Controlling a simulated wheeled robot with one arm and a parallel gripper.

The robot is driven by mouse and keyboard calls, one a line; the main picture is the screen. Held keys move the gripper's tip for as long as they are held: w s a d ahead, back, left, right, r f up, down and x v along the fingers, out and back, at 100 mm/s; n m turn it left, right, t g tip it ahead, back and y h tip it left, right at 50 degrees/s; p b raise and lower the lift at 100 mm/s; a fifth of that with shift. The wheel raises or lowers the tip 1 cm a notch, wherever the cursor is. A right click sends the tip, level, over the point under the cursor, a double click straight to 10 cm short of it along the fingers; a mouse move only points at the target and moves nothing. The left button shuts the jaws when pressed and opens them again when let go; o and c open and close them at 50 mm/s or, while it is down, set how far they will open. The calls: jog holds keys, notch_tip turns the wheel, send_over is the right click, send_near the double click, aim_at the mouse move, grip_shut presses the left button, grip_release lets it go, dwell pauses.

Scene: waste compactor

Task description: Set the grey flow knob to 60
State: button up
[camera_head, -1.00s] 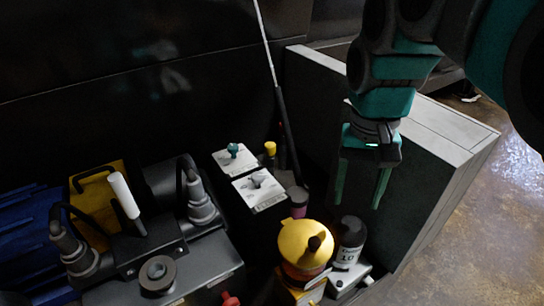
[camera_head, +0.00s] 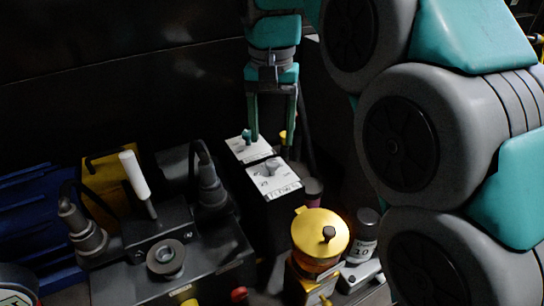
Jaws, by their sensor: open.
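A grey knob (camera_head: 270,167) sits on a white dial plate (camera_head: 274,184) on top of a dark box; the plate's markings are too small to read. A teal knob (camera_head: 246,135) sits on a second white plate (camera_head: 248,150) just behind it. My gripper (camera_head: 271,142) points down with its two teal fingers apart and nothing between them. In the picture its fingertips are just above the grey knob, with the left finger in front of the rear plate, near the teal knob. I cannot tell the exact height of the fingertips over the plates.
A yellow-lidded container (camera_head: 320,236) and a dark labelled bottle (camera_head: 364,238) stand in front right. A machine with a white-handled lever (camera_head: 134,175) stands left. My arm covers the right side.

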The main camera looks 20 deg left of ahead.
aim_at(272, 162)
jog(key=shift+f, duration=3.15)
grip_shut()
